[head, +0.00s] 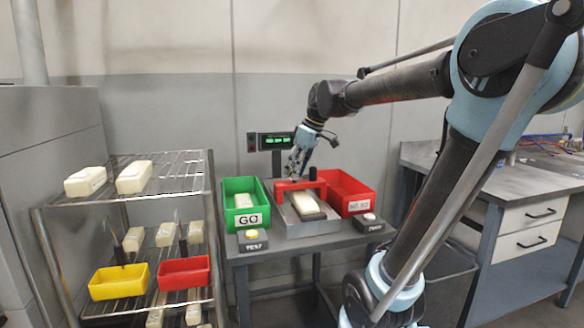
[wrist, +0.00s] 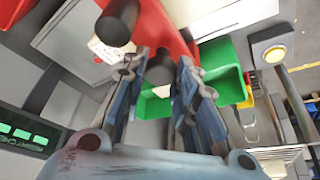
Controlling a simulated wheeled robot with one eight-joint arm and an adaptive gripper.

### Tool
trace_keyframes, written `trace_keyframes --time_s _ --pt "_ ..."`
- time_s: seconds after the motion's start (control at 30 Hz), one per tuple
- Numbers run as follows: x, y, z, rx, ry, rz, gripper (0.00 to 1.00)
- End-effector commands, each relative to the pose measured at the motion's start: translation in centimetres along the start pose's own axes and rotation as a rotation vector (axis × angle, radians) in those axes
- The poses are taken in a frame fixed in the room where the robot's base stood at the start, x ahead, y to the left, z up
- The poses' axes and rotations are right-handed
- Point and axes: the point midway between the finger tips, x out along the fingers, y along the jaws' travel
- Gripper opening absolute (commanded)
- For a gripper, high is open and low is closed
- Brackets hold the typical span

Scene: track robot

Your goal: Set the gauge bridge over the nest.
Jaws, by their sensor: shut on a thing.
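The red gauge bridge (head: 299,186) spans the rear part of the grey nest plate (head: 318,228) in the head view, crossing over a cream block (head: 304,206). I cannot tell whether its feet touch the plate. My gripper (head: 298,168) comes down from above onto the bridge. In the wrist view my gripper (wrist: 165,62) is shut on the bridge at a black knob between its fingers, and the red bridge (wrist: 158,32) shows beyond. The fingers hide part of the bridge and the block.
A green GO bin (head: 230,219) with a cream block stands left of the nest, a red bin (head: 358,207) right. TEST (head: 252,236) and another button box (head: 369,219) flank the front. A lit display (head: 276,141) stands behind. A wire shelf (head: 150,205) holds several blocks and trays.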

Motion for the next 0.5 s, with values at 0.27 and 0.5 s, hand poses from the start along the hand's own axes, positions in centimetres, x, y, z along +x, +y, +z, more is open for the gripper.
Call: trace_keyframes --time_s 0.27,0.5 --pt "-0.48 -0.99 1.10 0.000 -0.003 0.003 0.00" --pt "-0.53 -1.16 1.25 0.000 -0.004 0.001 0.00"
